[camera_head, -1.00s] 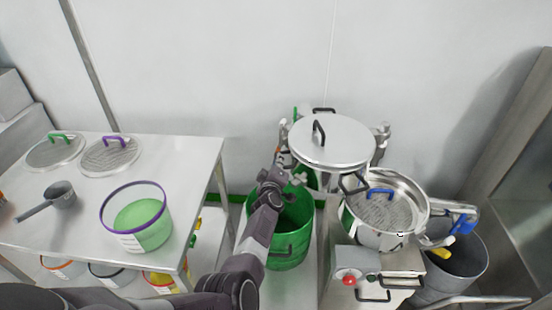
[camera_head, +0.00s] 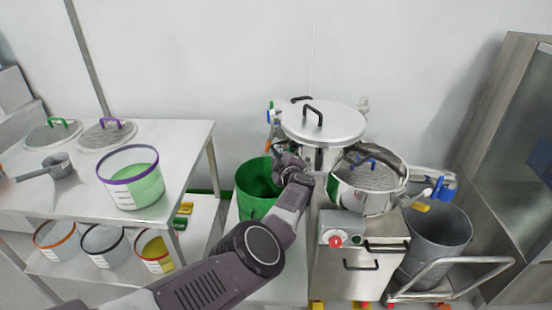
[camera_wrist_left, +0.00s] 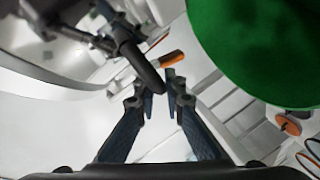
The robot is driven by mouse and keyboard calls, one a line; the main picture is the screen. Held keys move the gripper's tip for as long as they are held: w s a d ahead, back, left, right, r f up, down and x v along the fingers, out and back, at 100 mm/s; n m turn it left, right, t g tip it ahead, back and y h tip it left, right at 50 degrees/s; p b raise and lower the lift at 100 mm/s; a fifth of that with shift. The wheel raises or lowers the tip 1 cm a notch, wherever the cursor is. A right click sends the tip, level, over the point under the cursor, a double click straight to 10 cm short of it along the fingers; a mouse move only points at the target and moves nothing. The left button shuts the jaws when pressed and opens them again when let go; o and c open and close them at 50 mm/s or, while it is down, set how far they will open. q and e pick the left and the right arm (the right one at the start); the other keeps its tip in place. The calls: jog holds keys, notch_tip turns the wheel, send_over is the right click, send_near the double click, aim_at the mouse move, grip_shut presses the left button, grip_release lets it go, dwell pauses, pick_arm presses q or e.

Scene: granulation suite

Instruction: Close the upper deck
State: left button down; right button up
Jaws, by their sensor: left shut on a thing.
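The round steel upper deck (camera_head: 322,125) with a black lid handle stands at the back of the sifter. Its lid is on. The open lower pan (camera_head: 368,184), holding a mesh with a blue handle, is to the front right, so the deck is offset from it. My left gripper (camera_head: 290,166) is at the deck's front left, above the green bin. In the left wrist view its fingers (camera_wrist_left: 160,92) are close together around the end of a black bar (camera_wrist_left: 135,60) that looks like a deck handle. The grasp is partly hidden. My right gripper is not in view.
A green bin (camera_head: 253,180) stands under my left arm. A grey bin (camera_head: 437,240) and a trolley rail are at the right. The steel table (camera_head: 70,205) at the left bears a purple-rimmed tub (camera_head: 132,178), mesh lids and a scoop. A red button (camera_head: 335,241) is on the sifter's front.

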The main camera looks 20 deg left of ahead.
pick_arm(q)
jog(key=shift+s+d+f, duration=0.1)
jog(key=shift+s+d, duration=0.05)
jog(key=shift+s, duration=0.1)
jog(key=c, duration=2)
grip_release()
